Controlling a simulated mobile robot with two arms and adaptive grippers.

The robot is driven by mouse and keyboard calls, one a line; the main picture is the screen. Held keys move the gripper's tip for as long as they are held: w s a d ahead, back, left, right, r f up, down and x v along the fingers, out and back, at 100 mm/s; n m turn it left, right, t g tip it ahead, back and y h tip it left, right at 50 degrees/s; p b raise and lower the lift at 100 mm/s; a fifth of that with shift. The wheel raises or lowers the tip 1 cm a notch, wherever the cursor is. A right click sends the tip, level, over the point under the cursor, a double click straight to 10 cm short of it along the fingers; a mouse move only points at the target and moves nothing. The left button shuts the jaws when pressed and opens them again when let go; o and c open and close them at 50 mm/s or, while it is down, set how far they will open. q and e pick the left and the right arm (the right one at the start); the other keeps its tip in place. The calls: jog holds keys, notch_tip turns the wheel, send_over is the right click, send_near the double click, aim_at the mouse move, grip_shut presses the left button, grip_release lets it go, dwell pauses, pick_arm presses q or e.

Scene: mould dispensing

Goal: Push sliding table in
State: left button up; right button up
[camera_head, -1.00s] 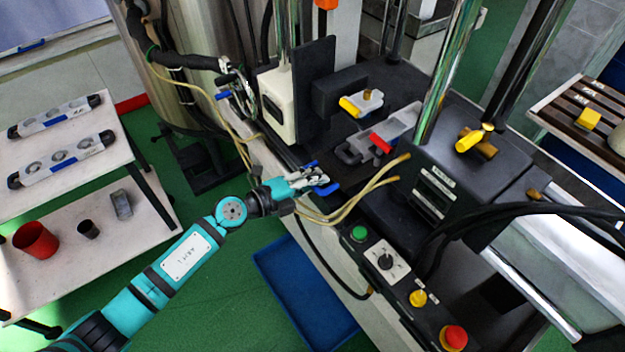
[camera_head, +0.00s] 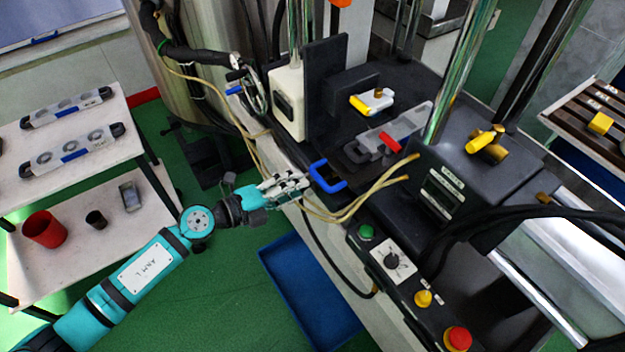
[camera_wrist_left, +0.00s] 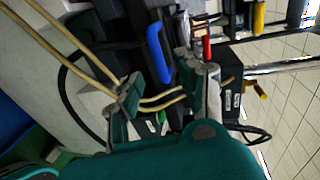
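The blue handle (camera_head: 327,184) is a U-shaped loop on the front edge of the dark sliding table (camera_head: 326,150) of the machine. A grey mould with a red grip (camera_head: 390,142) lies on the table. My left gripper (camera_head: 303,184) is just left of the handle, with its fingers pointing at it. In the left wrist view, the fingers (camera_wrist_left: 168,90) are spread wide, and the handle (camera_wrist_left: 158,52) shows beyond the gap between them. The gripper looks empty and apart from the handle. My right gripper is not in view.
Beige hoses (camera_head: 357,203) hang close to the left gripper. A control panel with a green button (camera_head: 366,231) and a red stop button (camera_head: 457,338) is at the front. A blue tray (camera_head: 300,290) lies on the green floor. A white shelf (camera_head: 75,210) stands left.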

pick_arm(q)
jog(key=shift+v, duration=1.95)
